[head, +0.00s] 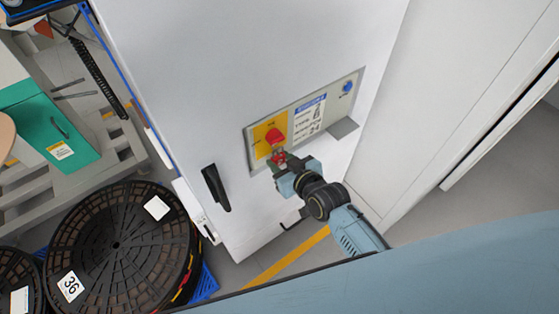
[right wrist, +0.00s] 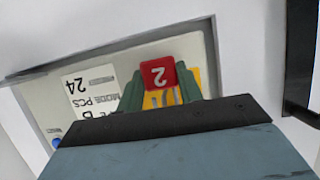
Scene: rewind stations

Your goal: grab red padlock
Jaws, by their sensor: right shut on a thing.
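The red padlock (right wrist: 160,73) shows in the right wrist view with a white "2" on its face. It sits between the green fingers of my right gripper (right wrist: 160,93), which is shut on it. In the head view my right gripper (head: 279,164) is at the cabinet's control panel, just below the red rotary switch (head: 274,136) on its yellow plate (head: 262,143). The padlock (head: 280,157) is small there and partly covered by the gripper. I cannot tell whether its shackle is through the switch. My left gripper is not in view.
The panel (head: 337,102) with a label and blue button (head: 347,87) is on a white cabinet (head: 200,100). A black handle (head: 215,187) sticks out left of my gripper. Stacked black reels (head: 117,245) stand at lower left, near a green box (head: 50,130).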

